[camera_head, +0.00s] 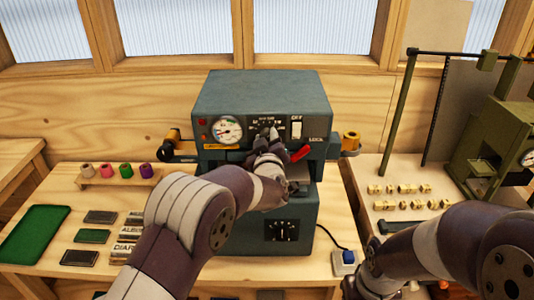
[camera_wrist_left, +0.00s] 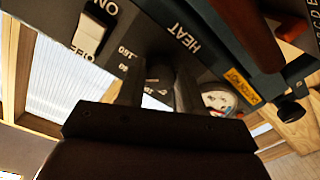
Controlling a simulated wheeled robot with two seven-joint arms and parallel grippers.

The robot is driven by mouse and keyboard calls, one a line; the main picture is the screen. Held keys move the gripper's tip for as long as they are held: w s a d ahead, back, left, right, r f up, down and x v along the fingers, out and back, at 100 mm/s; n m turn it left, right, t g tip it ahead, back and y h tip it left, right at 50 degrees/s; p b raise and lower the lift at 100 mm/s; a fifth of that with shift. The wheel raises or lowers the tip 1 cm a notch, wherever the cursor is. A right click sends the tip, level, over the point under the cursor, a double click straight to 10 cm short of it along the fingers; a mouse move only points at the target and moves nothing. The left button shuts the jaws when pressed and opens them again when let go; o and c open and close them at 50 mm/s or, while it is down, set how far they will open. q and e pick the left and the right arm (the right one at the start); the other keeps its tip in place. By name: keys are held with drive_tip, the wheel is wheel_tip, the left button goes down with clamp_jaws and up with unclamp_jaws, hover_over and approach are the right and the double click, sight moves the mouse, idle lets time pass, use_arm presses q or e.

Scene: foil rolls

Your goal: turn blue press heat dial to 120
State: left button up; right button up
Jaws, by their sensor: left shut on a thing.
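The blue-grey press (camera_head: 262,95) stands at the middle of the bench. In the head view my left gripper (camera_head: 267,140) reaches the panel between the gauge and the switch and mostly covers the dial. It is shut on the dial.
A round gauge (camera_head: 227,130), white switch (camera_head: 296,130) and red lever (camera_head: 301,153) flank the dial. Several foil rolls stand on a wooden rack (camera_head: 117,178) at left, near a green tray (camera_head: 35,232). An olive press (camera_head: 490,150) and brass type (camera_head: 404,205) are at right.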

use_arm(q)
drive_tip(key=n+b, duration=0.1)
drive_tip(key=b, duration=0.1)
drive_tip(key=n+b, duration=0.2)
drive_tip(key=shift+f, duration=0.3)
drive_tip(key=shift+r+n+b, duration=0.15)
drive_tip(key=shift+n+b, duration=0.7)
drive_tip(key=shift+b, duration=0.1)
drive_tip(key=shift+r+n+b, duration=0.15)
drive_tip(key=shift+n+b, duration=0.7)
drive_tip(key=shift+b, duration=0.05)
drive_tip(key=o, duration=1)
drive_tip(key=shift+o, duration=0.2)
drive_tip(key=shift+s, duration=0.15)
drive_tip(key=s+b, duration=0.3)
drive_tip(key=s, duration=0.9)
drive_tip(key=shift+s+r, duration=0.2)
drive_tip(key=shift+s, duration=0.05)
